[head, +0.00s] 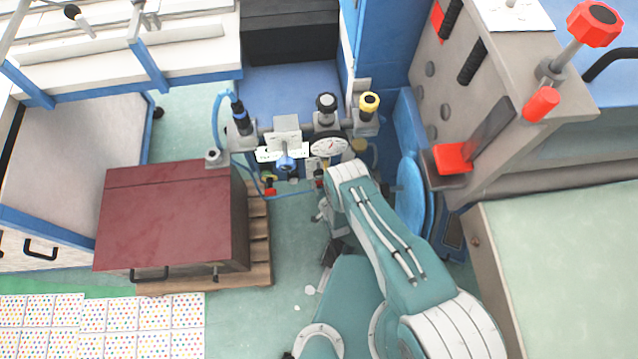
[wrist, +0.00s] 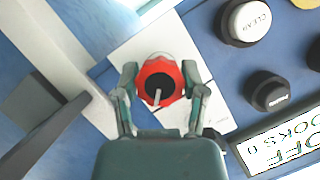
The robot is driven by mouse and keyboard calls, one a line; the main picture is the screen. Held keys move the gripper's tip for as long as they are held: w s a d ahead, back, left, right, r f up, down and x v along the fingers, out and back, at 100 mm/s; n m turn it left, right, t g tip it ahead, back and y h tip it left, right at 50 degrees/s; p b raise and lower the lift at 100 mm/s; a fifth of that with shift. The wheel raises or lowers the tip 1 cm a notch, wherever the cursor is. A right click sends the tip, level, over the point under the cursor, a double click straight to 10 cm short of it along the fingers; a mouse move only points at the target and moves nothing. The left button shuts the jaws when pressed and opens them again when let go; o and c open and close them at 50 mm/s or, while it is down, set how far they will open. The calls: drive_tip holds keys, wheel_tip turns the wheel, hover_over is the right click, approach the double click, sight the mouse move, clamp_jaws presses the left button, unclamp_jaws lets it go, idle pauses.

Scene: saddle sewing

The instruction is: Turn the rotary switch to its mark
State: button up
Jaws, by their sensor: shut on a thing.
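The rotary switch (wrist: 159,64) shows in the wrist view as a round red knob with a dark centre and a pale pointer bar. The bar points down in the picture, leaning slightly left. The switch sits on a white plate (wrist: 125,52) on a blue panel. My gripper (wrist: 160,78) has one finger on the left and one on the right of the red knob, shut on it. I cannot make out the mark on the plate; the gripper body hides part of the area below. The switch cannot be made out in the head view, where my arm reaches downward.
A white button (wrist: 248,22) and a black knob (wrist: 268,90) lie to the right of the switch. A lettered label (wrist: 280,145) is below them. In the head view, a dark red cabinet (head: 165,215) and a gauge (head: 328,146) stand near my arm.

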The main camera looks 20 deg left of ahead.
drive_tip(key=o, duration=1.2)
drive_tip(key=shift+w, duration=0.15)
drive_tip(key=shift+c, duration=0.2)
drive_tip(key=shift+s+d+r, duration=0.15)
drive_tip(key=shift+s+d, duration=0.25)
drive_tip(key=shift+s, duration=0.05)
drive_tip(key=v, duration=1.1)
drive_tip(key=shift+a, duration=0.1)
